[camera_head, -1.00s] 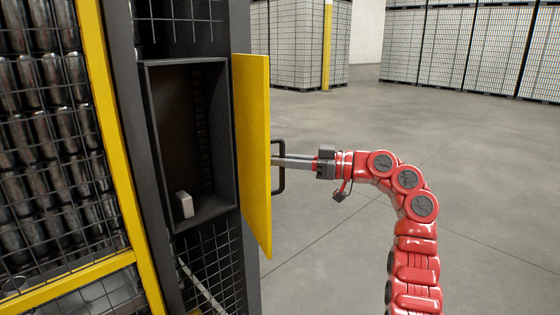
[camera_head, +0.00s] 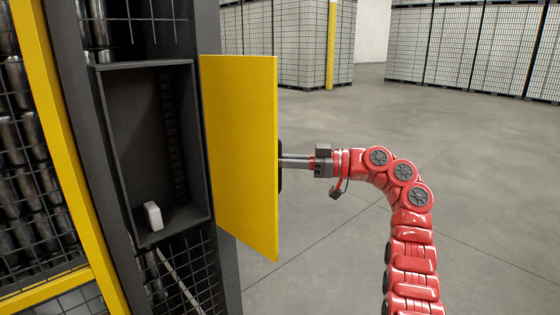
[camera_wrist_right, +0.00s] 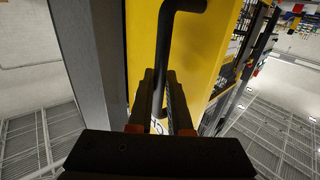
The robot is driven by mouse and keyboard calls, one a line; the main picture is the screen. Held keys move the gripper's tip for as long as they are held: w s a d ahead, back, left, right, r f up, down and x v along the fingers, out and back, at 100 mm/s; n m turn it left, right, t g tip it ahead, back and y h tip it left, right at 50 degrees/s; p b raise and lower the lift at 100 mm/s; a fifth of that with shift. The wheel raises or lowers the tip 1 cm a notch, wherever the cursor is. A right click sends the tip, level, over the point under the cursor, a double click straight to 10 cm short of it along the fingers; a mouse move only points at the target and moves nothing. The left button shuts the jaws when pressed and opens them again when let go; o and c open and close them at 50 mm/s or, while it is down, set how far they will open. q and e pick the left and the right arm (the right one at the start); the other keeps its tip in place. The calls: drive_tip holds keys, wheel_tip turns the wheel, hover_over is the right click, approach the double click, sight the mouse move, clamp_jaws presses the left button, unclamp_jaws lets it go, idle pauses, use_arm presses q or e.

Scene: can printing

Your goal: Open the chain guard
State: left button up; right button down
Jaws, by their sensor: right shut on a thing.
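The chain guard is a yellow door panel (camera_head: 238,150) hinged on the right side of a dark recessed box (camera_head: 150,140) in the machine frame. It stands swung out, and the box's inside shows. My right gripper (camera_head: 284,162) is at the door's right edge. In the right wrist view, the fingers of my right gripper (camera_wrist_right: 163,95) are shut on the black bar handle (camera_wrist_right: 166,40) of the yellow door. The handle is mostly hidden behind the door in the head view. My left gripper is not in view.
A small white block (camera_head: 152,215) stands at the bottom of the box. Left of it, a yellow-framed mesh fence (camera_head: 62,150) covers rows of dark cans. Pallet stacks (camera_head: 290,45) stand far back. The grey floor (camera_head: 340,235) around my right arm is clear.

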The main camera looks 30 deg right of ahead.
idle(0.4)
drive_tip(key=c, duration=0.8)
unclamp_jaws()
drive_tip(key=shift+w, duration=0.1)
drive_tip(key=shift+c, duration=0.2)
drive_tip(key=v, duration=1.7)
drive_tip(key=shift+d, duration=0.2)
